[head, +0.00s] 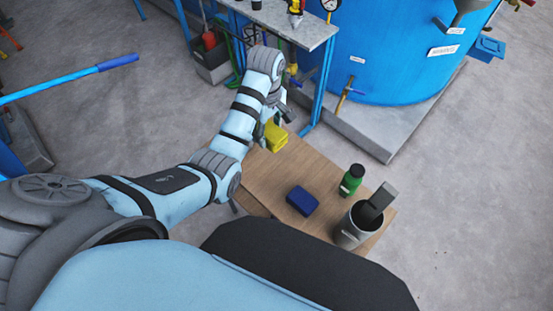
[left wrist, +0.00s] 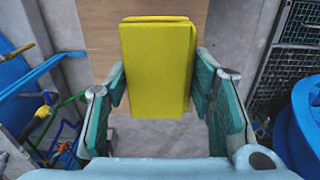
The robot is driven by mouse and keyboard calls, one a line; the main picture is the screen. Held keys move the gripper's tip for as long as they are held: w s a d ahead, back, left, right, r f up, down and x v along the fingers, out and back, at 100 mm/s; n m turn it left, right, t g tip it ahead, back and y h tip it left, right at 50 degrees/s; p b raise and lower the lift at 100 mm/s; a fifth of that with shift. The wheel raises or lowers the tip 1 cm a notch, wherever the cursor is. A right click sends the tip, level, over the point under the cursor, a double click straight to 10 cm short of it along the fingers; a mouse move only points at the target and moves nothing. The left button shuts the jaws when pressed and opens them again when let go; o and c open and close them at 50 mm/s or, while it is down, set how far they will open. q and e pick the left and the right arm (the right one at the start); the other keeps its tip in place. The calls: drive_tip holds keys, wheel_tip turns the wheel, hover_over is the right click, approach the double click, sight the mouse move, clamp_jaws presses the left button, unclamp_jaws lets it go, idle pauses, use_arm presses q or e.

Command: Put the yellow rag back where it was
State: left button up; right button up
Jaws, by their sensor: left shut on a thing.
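The yellow rag (head: 276,138) is a folded block at the far left end of the wooden table. My left gripper (head: 266,130) is shut on it. In the left wrist view the rag (left wrist: 157,75) sits between the two teal finger pads, its far part over the wooden top and its near part past the table edge, over the floor. I cannot tell whether the rag touches the table. My right gripper is not in view.
On the wooden table (head: 268,176) are a folded dark blue cloth (head: 302,201), a green bottle (head: 351,180) and a grey container (head: 352,234) holding a dark grey object. A blue tank (head: 400,60) and a metal bench (head: 290,27) stand behind.

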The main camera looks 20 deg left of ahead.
use_arm(q)
drive_tip(key=b, duration=0.4)
hover_over(269, 173)
drive_tip(key=f, duration=0.2)
drive_tip(key=w+f, duration=0.1)
drive_tip(key=f, duration=0.1)
drive_tip(key=s+f+b, duration=0.1)
drive_tip(key=f, duration=0.5)
drive_tip(key=s+f+b, duration=0.1)
drive_tip(key=f, duration=0.2)
drive_tip(key=shift+s+f+b, duration=0.3)
drive_tip(key=shift+s, duration=0.05)
drive_tip(key=f, duration=0.1)
drive_tip(key=w+f+b, duration=0.1)
drive_tip(key=f, duration=0.3)
drive_tip(key=shift+w+f+b, duration=0.15)
drive_tip(key=shift+w+b, duration=0.15)
drive_tip(key=shift+f, duration=0.35)
drive_tip(key=shift+s+r, duration=0.15)
drive_tip(key=shift+s, duration=0.05)
drive_tip(key=shift+c, duration=0.6)
drive_tip(key=shift+s+r, duration=0.1)
drive_tip(key=shift+s, duration=0.05)
drive_tip(key=o, duration=1.2)
drive_tip(key=shift+o, duration=0.3)
drive_tip(key=shift+w, duration=0.2)
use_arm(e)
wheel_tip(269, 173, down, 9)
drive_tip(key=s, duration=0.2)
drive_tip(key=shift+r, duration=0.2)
